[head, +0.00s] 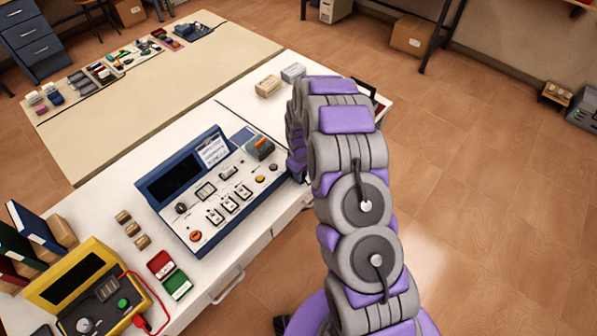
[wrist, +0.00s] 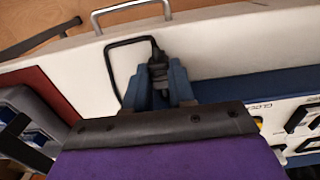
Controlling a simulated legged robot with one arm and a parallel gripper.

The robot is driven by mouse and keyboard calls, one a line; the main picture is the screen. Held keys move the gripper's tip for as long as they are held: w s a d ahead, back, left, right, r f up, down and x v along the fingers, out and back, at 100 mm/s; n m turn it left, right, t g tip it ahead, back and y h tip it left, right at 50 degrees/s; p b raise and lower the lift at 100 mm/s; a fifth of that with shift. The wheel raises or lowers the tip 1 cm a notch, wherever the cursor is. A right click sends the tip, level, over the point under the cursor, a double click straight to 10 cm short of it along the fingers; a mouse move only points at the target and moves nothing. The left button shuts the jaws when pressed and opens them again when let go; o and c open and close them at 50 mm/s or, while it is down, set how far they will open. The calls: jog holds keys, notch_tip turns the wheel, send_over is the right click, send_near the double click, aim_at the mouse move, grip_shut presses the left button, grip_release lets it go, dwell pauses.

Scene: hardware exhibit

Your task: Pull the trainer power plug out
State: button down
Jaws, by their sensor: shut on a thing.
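The trainer (head: 215,185) is a blue-framed console with a light grey panel of knobs and switches, on the white bench. Its blue edge and part of its panel also show at the right of the wrist view (wrist: 245,88). The black power plug (wrist: 157,70) is in the middle of the wrist view, with a black cord (wrist: 110,62) looping from its top to the left. My gripper (wrist: 160,84) has its blue fingers on both sides of the plug, shut on it. Whether the plug sits in its socket is hidden. In the head view my arm hides the gripper and plug.
A yellow meter (head: 88,290) with a red lead, binders (head: 35,228) and small red and green boxes (head: 177,285) stand on the near bench. Two small blocks (head: 268,86) lie at its far end. The floor (head: 480,190) at right is clear.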

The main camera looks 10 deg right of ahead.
jog(key=c, duration=0.9)
grip_release()
jog(key=shift+s+d, duration=0.15)
notch_tip(320, 180, up, 17)
jog(key=shift+r+p, duration=0.1)
jog(key=shift+p, duration=0.85)
